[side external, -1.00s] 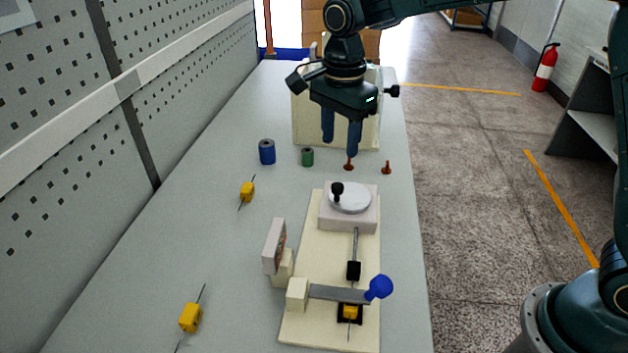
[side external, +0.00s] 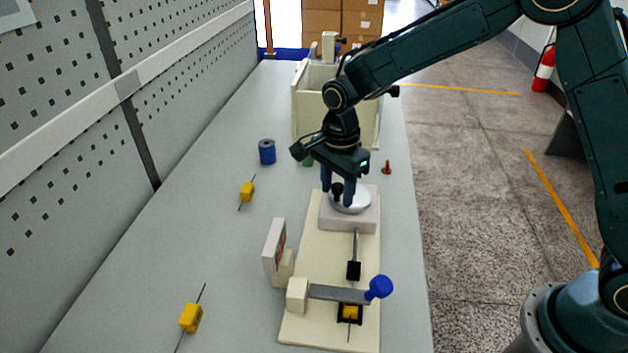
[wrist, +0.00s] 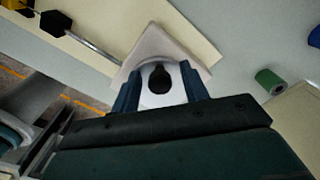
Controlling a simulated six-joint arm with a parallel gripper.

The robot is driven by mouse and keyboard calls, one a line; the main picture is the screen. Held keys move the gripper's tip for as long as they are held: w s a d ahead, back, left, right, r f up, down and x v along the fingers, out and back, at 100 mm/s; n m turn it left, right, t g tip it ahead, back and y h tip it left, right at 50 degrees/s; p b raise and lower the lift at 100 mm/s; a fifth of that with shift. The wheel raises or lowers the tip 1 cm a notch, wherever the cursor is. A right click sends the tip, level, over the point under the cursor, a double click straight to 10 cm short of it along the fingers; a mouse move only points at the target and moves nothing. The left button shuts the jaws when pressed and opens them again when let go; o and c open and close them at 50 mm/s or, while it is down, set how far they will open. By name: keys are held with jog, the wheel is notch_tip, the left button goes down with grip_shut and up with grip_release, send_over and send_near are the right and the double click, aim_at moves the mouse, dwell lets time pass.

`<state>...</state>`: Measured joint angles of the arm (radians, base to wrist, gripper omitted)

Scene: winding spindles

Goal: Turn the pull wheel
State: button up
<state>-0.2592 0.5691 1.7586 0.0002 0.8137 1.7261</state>
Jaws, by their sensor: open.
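The pull wheel (side external: 361,200) is a white disc with an upright black knob (side external: 337,191), on a pale square block at the far end of the cream base board (side external: 312,250). My gripper (side external: 337,190) is open and points down over the wheel. In the wrist view my gripper (wrist: 158,90) has its two blue fingers either side of the black knob (wrist: 159,79), with the white wheel (wrist: 177,96) beneath. I cannot tell whether a finger touches the knob. The gripper hides part of the wheel in the side view.
The board also carries a rod with a black block (side external: 353,271), a blue-knobbed lever (side external: 379,287) and an upright plate (side external: 274,247). Yellow parts (side external: 190,318) lie left. A cream box (side external: 306,110) stands at the back.

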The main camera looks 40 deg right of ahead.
jog(key=shift+f, duration=0.1)
grip_shut()
dwell(0.4)
